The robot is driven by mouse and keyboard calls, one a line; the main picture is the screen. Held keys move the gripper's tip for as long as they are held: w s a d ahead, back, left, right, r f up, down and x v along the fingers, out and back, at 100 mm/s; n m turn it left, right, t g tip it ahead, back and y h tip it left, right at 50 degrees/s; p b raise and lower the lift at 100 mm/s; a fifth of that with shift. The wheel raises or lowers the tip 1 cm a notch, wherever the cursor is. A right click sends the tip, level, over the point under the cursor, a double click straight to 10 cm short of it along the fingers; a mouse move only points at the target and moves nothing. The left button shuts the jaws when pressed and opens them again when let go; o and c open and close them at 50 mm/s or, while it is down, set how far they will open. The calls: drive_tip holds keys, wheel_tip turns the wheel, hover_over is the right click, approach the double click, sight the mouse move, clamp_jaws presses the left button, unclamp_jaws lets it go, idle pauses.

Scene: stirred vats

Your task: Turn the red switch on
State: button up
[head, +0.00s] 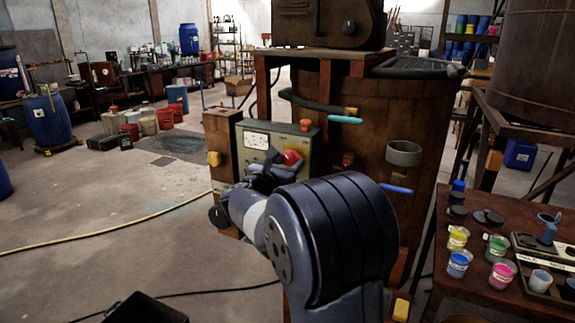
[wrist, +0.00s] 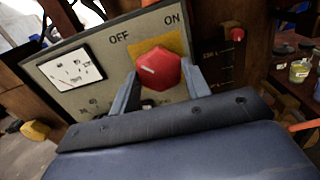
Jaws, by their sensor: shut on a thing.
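The red switch (wrist: 165,62) is a faceted knob on a yellow plate (wrist: 150,43) on a grey control panel (wrist: 95,48). It sits between the two fingers of my gripper (wrist: 160,76), which is shut on it. A white mark shows on the left part of the knob's face. The panel is tilted in the wrist view, with OFF printed above the knob to the left and ON above it to the right. In the head view the red switch (head: 292,157) shows just beyond my gripper (head: 275,165), and my arm hides the lower part of the panel.
A white dial meter (wrist: 76,67) is left of the switch. The panel is mounted by a large brown vat (head: 370,120) with a grey ring holder (head: 404,152). A table (head: 455,265) with paint pots stands at the right. A yellow hose (head: 130,223) crosses the open floor at left.

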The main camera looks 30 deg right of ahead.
drive_tip(key=m+b, duration=0.1)
drive_tip(key=b, duration=0.1)
drive_tip(key=m+b, duration=0.2)
drive_tip(key=b, duration=0.1)
drive_tip(key=shift+f, duration=0.3)
drive_tip(key=m+b, duration=0.6)
drive_tip(key=shift+a, duration=0.1)
drive_tip(key=m+b, duration=0.5)
drive_tip(key=shift+r+b, duration=0.15)
drive_tip(key=shift+b, duration=0.2)
drive_tip(key=shift+w+r+m+b, duration=0.1)
drive_tip(key=shift+r+m+b, duration=0.1)
drive_tip(key=shift+m+b, duration=1.35)
drive_tip(key=shift+m, duration=0.45)
drive_tip(key=o, duration=1)
drive_tip(key=shift+r, duration=0.1)
